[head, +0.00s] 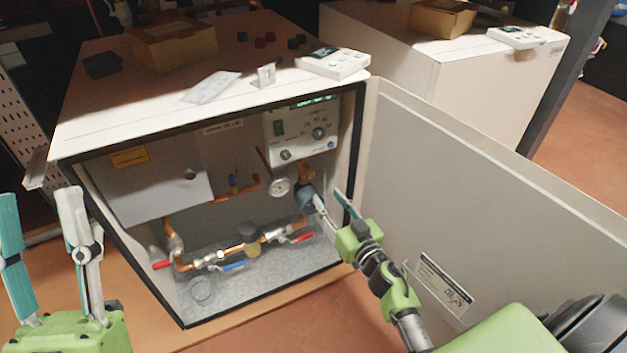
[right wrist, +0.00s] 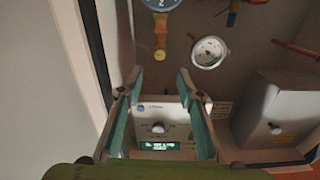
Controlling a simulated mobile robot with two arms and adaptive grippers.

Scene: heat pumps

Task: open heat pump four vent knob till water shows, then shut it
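The open heat pump cabinet (head: 215,120) shows its inner pipes and a grey control box (head: 300,130) with knobs and a green display. The box also shows in the right wrist view (right wrist: 150,112), beyond my fingers. Which part is the vent knob, and whether this is pump four, I cannot tell. My right gripper (head: 327,196) is open at the cabinet's right side, near a round blue part (head: 305,199). In the right wrist view its fingers (right wrist: 159,78) are apart with nothing between them. My left gripper (head: 40,195) is open and empty, left of the cabinet. No water is visible.
The open door (head: 480,180) stands right of my right gripper. Inside are a pressure gauge (head: 279,187), copper pipes, a blue valve handle (head: 233,267) and red valve handles (head: 302,238). A cardboard box (head: 172,43) lies on top. A second white cabinet (head: 470,85) stands behind.

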